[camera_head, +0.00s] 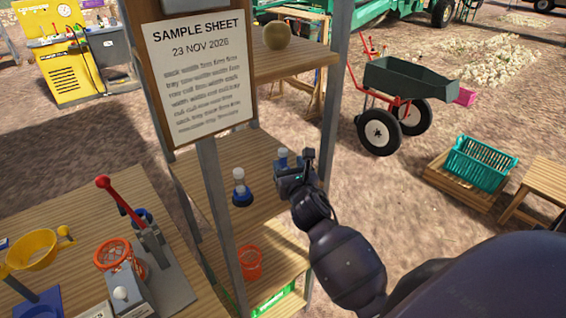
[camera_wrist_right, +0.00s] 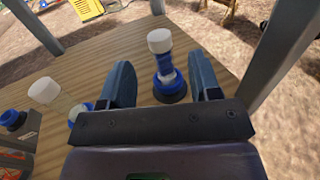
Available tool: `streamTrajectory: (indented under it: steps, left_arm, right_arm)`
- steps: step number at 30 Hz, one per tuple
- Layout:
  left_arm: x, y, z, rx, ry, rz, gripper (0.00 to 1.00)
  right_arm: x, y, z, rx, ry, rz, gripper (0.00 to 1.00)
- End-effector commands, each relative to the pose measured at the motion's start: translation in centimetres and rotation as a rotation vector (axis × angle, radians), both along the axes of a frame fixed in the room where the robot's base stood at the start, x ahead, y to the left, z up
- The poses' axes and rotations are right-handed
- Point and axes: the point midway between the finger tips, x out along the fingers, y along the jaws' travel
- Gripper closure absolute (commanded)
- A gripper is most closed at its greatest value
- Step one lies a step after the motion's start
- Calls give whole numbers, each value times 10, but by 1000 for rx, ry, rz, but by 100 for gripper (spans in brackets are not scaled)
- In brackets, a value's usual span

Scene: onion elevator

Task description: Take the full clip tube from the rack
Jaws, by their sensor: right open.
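A white-capped tube with blue and pale filling (camera_wrist_right: 165,66) stands upright in a round blue and dark holder on the wooden shelf. My right gripper (camera_wrist_right: 163,84) is open, with one finger on each side of this tube and visible gaps. In the head view, its white cap (camera_head: 282,153) shows at my right gripper (camera_head: 296,168), which hides much of it. A second white-capped tube (camera_head: 239,180) stands to the left in a blue base. It looks clear in the right wrist view (camera_wrist_right: 60,101), outside my fingers. My left gripper is not in view.
A grey rack post (camera_head: 219,200) and the sample sheet board (camera_head: 200,80) stand in front of the shelf's left part. An upper shelf (camera_head: 292,63) holds a brown onion (camera_head: 277,36). An orange basket (camera_head: 251,263) sits below. A bench with a red lever (camera_head: 123,202) is left.

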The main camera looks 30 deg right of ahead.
Motion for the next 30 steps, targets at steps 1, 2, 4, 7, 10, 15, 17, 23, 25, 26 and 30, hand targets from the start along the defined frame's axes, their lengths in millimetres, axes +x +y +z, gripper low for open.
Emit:
streamTrajectory:
  steps: [1, 2, 4, 7, 10, 15, 17, 23, 25, 26, 30]
  left_arm:
    - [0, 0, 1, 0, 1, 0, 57]
    - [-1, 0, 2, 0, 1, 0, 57]
    - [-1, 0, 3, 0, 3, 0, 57]
    - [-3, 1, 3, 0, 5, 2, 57]
    - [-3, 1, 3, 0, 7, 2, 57]
    - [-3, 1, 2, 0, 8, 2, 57]
    - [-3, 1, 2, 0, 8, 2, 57]
    - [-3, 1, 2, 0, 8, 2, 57]
    - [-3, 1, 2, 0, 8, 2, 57]
    - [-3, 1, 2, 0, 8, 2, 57]
    - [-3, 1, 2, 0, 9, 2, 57]
  right_arm:
    - [6, -2, 3, 3, -3, 0, 43]
    - [9, -3, 3, 3, -2, 0, 43]
    - [19, -6, 5, 3, -3, 0, 43]
    - [31, -10, 6, 3, -2, 0, 43]
    - [40, -13, 5, 2, -2, 1, 43]
    - [45, -15, 4, 2, -1, 0, 43]
    - [45, -15, 4, 2, -1, 0, 43]
    - [45, -15, 4, 2, -1, 1, 57]
    - [45, -15, 4, 2, -1, 1, 67]
    - [44, -15, 4, 2, -1, 1, 72]
    - [44, -15, 4, 2, -1, 1, 93]
